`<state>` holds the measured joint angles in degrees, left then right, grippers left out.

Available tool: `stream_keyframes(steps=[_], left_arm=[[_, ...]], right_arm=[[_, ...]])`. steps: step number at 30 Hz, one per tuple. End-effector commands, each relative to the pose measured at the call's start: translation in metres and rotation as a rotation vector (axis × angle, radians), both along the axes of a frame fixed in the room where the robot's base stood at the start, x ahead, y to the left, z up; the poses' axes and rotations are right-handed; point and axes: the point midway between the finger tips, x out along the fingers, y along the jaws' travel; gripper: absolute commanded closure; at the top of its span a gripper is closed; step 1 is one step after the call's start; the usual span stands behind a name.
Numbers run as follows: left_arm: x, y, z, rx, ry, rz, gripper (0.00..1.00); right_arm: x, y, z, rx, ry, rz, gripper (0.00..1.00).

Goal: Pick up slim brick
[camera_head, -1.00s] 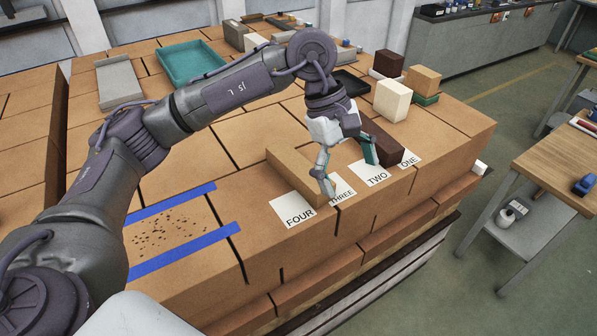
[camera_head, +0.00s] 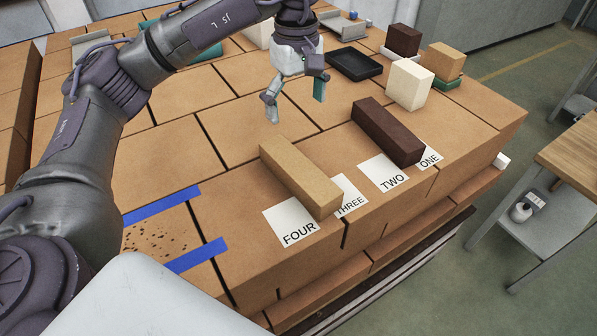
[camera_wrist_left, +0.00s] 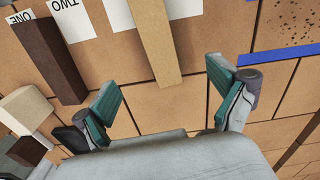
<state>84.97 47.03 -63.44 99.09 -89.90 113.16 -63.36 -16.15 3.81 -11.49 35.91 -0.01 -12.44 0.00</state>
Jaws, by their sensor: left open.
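Two slim bricks lie on the brick stack's top: a tan one (camera_head: 300,179) and a dark brown one (camera_head: 387,132). The tan brick's near end lies across the FOUR (camera_head: 290,222) and THREE (camera_head: 352,194) cards; the dark brick's near end is by the TWO (camera_head: 383,172) and ONE (camera_head: 430,156) cards. My left gripper (camera_head: 296,104) is open and empty, above and behind the tan brick, apart from it. In the left wrist view the tan brick (camera_wrist_left: 160,45) points between the open fingers (camera_wrist_left: 162,92); the dark brick (camera_wrist_left: 48,58) is left. My right gripper is not in view.
A cream block (camera_head: 410,88), a black tray (camera_head: 354,64) and a dark block (camera_head: 403,40) stand behind the dark brick. Blue tape strips (camera_head: 197,255) mark a speckled patch at left. The stack's front edge is close to the cards. A wooden table (camera_head: 572,160) stands at right.

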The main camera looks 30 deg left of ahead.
Motion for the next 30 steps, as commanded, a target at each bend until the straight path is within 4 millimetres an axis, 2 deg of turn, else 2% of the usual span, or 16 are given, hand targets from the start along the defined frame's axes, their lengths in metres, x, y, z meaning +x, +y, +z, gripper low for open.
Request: stream_keyframes(steps=[1, 6, 9, 12, 16, 19, 24, 30], left_arm=[[0.0, 0.0, -0.014, 0.0, 0.0, 0.0, 0.04], [0.0, 0.0, -0.034, -0.001, 0.0, 0.0, 0.04], [0.0, 0.0, -0.045, -0.001, 0.0, 0.0, 0.04], [0.0, 0.0, -0.054, -0.001, 0.0, 0.0, 0.04], [0.0, 0.0, -0.061, 0.0, 0.004, 0.0, 0.04], [-0.001, 0.0, -0.075, 0.001, 0.006, 0.0, 0.04], [-0.001, 0.0, -0.109, 0.001, 0.006, 0.0, 0.04], [0.0, -0.001, -0.135, -0.001, 0.003, 0.0, 0.04]], right_arm=[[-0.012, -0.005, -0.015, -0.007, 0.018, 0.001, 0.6], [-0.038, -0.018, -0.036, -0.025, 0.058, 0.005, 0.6], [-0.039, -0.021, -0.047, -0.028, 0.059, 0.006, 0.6], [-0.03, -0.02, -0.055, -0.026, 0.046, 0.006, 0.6], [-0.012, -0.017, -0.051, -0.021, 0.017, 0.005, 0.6], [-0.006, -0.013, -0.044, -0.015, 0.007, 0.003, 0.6], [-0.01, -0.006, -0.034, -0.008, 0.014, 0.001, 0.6], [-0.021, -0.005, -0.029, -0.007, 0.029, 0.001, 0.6]])
